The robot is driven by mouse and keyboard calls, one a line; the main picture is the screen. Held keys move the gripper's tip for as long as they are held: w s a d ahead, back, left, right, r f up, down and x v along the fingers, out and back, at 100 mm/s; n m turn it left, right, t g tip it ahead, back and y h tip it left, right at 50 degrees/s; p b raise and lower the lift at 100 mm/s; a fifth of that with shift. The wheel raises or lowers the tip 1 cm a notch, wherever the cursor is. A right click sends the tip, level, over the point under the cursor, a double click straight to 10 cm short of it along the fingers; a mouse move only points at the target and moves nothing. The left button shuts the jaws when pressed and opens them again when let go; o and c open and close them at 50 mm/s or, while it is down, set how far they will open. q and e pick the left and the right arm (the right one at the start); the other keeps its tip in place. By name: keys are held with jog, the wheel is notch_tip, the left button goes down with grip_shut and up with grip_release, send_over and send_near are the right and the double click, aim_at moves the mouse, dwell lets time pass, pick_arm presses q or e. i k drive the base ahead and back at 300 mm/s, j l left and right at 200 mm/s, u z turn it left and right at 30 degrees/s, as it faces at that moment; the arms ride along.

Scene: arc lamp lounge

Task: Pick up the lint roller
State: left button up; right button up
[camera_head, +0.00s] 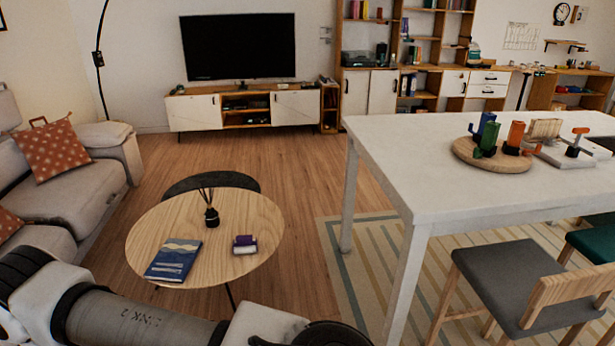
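I cannot single out a lint roller with certainty. On the white table, a small item with an orange bar-like top and dark lower part (578,141) stands at the right, by a pale flat tray; it is too small to identify. Beside it, blue (489,131), green (487,139) and orange (515,136) upright objects stand on a round wooden board (466,152). My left arm crosses the bottom left, far from these; its gripper fingers do not show. My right gripper is out of view.
The white table (400,140) fills the right, with a grey-seated chair (510,280) at its near side. A round coffee table (150,235) holds a blue book (174,260), a purple-and-white item (245,245) and a reed diffuser (211,217). A sofa (85,185) stands left. Floor between is clear.

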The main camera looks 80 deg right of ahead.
aim_at(245, 243)
jog(key=z, duration=2.2)
jog(key=u, duration=2.4)
jog(key=z, duration=2.4)
jog(key=i+j, duration=0.35)
jog(key=i+j+u, duration=0.1)
jog(key=i+j, duration=0.25)
jog(key=i, duration=0.25)
jog(key=i+j+u, duration=0.1)
jog(key=i+j, duration=0.2)
jog(key=i, duration=0.15)
jog(key=i+j, duration=0.1)
jog(key=i, duration=0.3)
jog(key=i+j, duration=0.1)
jog(key=i, duration=0.25)
